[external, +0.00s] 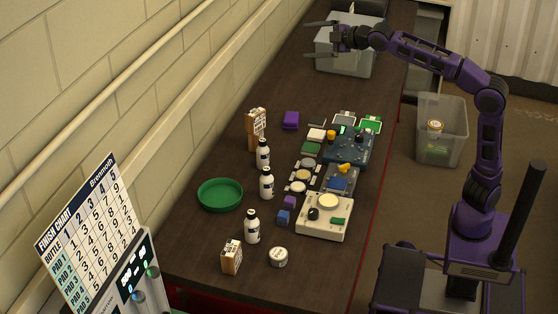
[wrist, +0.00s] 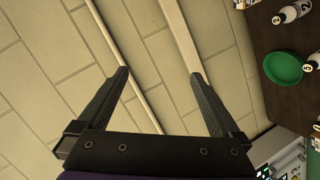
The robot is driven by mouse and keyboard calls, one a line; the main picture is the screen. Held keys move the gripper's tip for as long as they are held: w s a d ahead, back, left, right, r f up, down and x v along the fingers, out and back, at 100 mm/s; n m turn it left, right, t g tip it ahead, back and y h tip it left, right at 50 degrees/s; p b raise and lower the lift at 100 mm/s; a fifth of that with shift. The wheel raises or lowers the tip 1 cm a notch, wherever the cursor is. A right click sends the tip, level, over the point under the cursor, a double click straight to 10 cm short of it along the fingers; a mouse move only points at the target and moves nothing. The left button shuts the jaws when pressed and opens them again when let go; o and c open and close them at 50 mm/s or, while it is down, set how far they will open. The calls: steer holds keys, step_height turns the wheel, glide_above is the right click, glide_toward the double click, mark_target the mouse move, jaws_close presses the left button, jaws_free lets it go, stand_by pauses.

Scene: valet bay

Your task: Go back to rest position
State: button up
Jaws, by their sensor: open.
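My gripper (external: 322,38) is open and empty at the far end of the bench, in the external view. It is up near a grey bin (external: 345,58), in front of or above its upper left side; I cannot tell the exact gap. In the wrist view my gripper (wrist: 160,75) shows two dark fingers spread wide, with only the block wall (wrist: 150,40) and a pipe behind them. My purple arm reaches left across from its base at the right.
A clear tub (external: 460,125) stands on the floor at right. A finish chart (external: 92,225) is at lower left. The bench's far middle is clear.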

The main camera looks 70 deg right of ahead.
steer(key=s+d+r+m+t+y, duration=0.1)
steer(key=s+r+m+t+y, duration=0.15)
steer(key=r, duration=0.55)
steer(key=s+d+r+m+t+y, duration=0.2)
steer(key=r+m+t, duration=0.1)
steer(key=r, duration=0.4)
steer(key=s+a+f+n+g+y, duration=0.1)
steer(key=s+a+f+g+y, duration=0.35)
steer(key=f, duration=0.75)
steer(key=s+a+f+g+y, duration=0.1)
steer(key=s+a+f+g, duration=0.3)
steer(key=s+a+f, duration=0.55)
steer(key=s+a+f+n+g+h+p, duration=0.1)
steer(key=s+f+g+h, duration=0.1)
steer(key=s+f, duration=0.3)
steer(key=s+a+f+g+h, duration=0.1)
steer(key=s+f+g, duration=0.15)
steer(key=f, duration=0.55)
steer(key=s+d+f+m+h+p, duration=0.3)
steer(key=s+f+m, duration=0.3)
steer(key=s+f, duration=0.2)
steer(key=shift+s+d+f+g+h, duration=0.15)
steer(key=shift+s+d+g+h, duration=0.3)
steer(key=shift+s+d, duration=0.5)
